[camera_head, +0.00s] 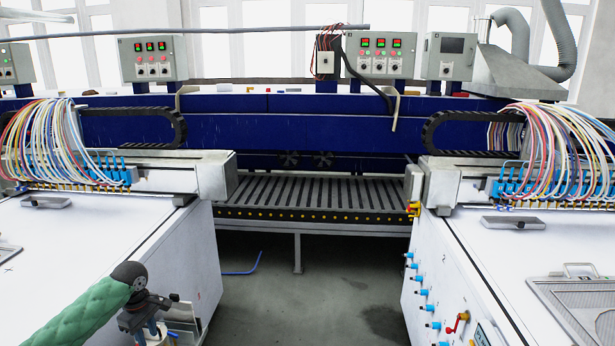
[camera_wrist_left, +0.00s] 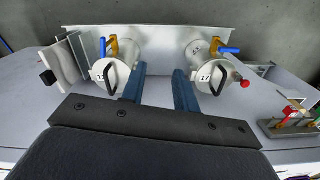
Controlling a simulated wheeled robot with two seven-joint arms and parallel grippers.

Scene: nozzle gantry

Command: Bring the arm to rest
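My left arm in its green quilted sleeve (camera_head: 78,318) enters at the lower left of the head view, beside the left white machine. Its dark wrist joint is at the sleeve's end; the fingers are not clear there. In the left wrist view my left gripper (camera_wrist_left: 159,73) has its two blue fingers apart with nothing between them. My right arm and gripper are not in view.
In the wrist view, two numbered metal cylinders with black handles, left (camera_wrist_left: 109,76) and right (camera_wrist_left: 208,76), stand beyond the fingers. In the head view, the left machine top (camera_head: 75,240) and right machine (camera_head: 480,270) flank open grey floor (camera_head: 300,310).

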